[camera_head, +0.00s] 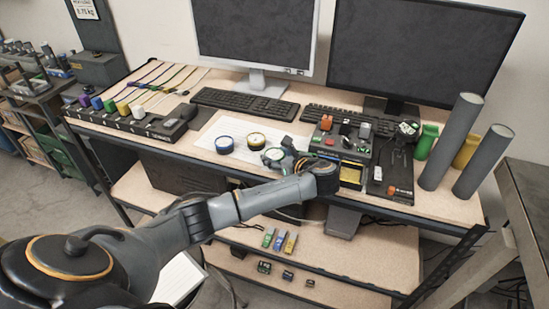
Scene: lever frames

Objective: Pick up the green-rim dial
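The green-rim dial (272,156) lies on the workbench on a white sheet, at the right end of a group of three dials. The blue-rim dial (224,145) and the yellow-rim dial (256,141) are to its left. My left arm reaches in from the lower left, and its gripper (285,157) is at the right side of the green-rim dial, partly covering that edge. The fingers are small and dark here; I cannot tell if they touch the dial or how far they are apart. My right gripper is not in view.
A control box (340,140) with buttons stands just right of the gripper. Keyboards (245,104) and monitors are behind. Grey cylinders (484,162) stand at the right end. The sheet left of the dials is clear.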

